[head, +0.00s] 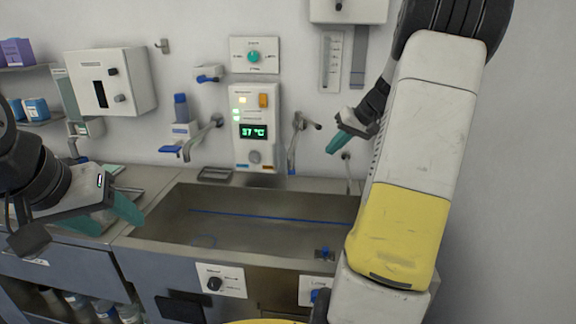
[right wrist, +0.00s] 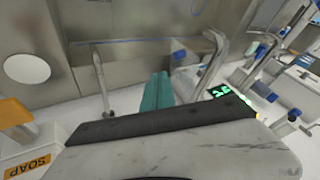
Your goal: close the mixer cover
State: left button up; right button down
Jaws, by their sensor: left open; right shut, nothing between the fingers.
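The white wall panel (head: 256,158) with the green 37 °C display stands above the sink, between two metal taps; it appears to be the mixer unit. I cannot make out which part is its cover or whether that is open. My right gripper (head: 334,146) is shut and empty, right of the panel near the right tap (head: 296,133), and apart from the panel. In the right wrist view its teal fingers (right wrist: 157,91) are together, with a green display (right wrist: 228,94) to their right. My left gripper (head: 117,221) is open and empty, left of the sink.
The steel sink basin (head: 262,233) is open below. A white box (head: 110,80) hangs on the left wall, with shelves of blue containers beside it. A soap box (right wrist: 30,161) shows at the wrist view's lower left. My right arm covers the right side.

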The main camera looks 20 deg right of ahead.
aim_at(294, 173)
jog(key=a+r+x, duration=0.1)
jog(key=a+x, duration=0.1)
jog(key=x, duration=1)
jog(key=shift+w+a, duration=0.25)
jog(key=shift+r, duration=0.1)
jog(key=shift+a, duration=0.1)
jog(key=shift+s+a, duration=0.2)
jog(key=shift+a, duration=0.25)
jog(key=shift+s+a, duration=0.2)
jog(key=shift+a, duration=0.25)
